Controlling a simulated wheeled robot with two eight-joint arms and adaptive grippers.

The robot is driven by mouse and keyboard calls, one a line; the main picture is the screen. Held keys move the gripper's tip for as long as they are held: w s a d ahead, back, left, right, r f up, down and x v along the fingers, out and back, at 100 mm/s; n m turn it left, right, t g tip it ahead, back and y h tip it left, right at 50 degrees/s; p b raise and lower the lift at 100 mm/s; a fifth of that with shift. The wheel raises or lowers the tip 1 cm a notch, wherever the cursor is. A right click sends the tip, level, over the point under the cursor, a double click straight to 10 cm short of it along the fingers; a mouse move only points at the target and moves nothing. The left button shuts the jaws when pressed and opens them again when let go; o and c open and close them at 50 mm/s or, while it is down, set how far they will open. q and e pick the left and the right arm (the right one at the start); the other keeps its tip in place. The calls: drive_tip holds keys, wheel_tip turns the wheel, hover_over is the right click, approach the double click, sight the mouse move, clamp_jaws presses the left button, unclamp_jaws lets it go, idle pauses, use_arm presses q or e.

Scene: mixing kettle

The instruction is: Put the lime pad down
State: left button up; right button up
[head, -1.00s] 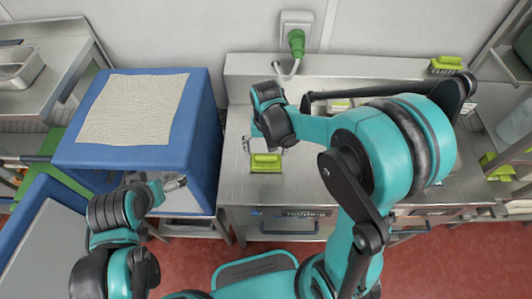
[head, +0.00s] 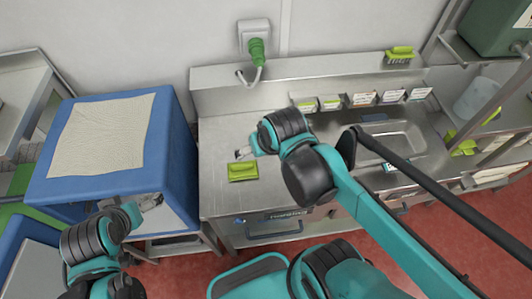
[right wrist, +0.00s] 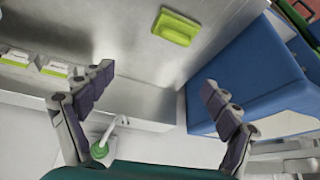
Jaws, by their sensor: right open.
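The lime pad (head: 243,172) lies flat on the steel counter (head: 222,196), near its front left part. It also shows in the right wrist view (right wrist: 177,27), ahead of the fingers and not between them. My right gripper (head: 242,154) is just behind the pad in the head view. In the right wrist view the right gripper (right wrist: 158,80) has its fingers spread wide, with nothing between them. My left gripper (head: 150,203) is by the front right side of the blue box, away from the pad; its finger opening is unclear.
A blue box (head: 178,165) with a cream cloth (head: 102,135) on top stands left of the counter. Small white and lime labelled items (head: 362,99) line the counter's back. A green plug (head: 256,50) is on the wall. A lime brush (head: 400,54) sits on the back ledge.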

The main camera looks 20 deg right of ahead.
drive_tip(key=shift+s+d+n+t, duration=0.25)
drive_tip(key=shift+s+t, duration=0.2)
drive_tip(key=shift+s, duration=0.15)
drive_tip(key=shift+s+d+n+t, duration=0.15)
drive_tip(key=shift+s+d+t, duration=0.05)
drive_tip(key=shift+s+t, duration=0.3)
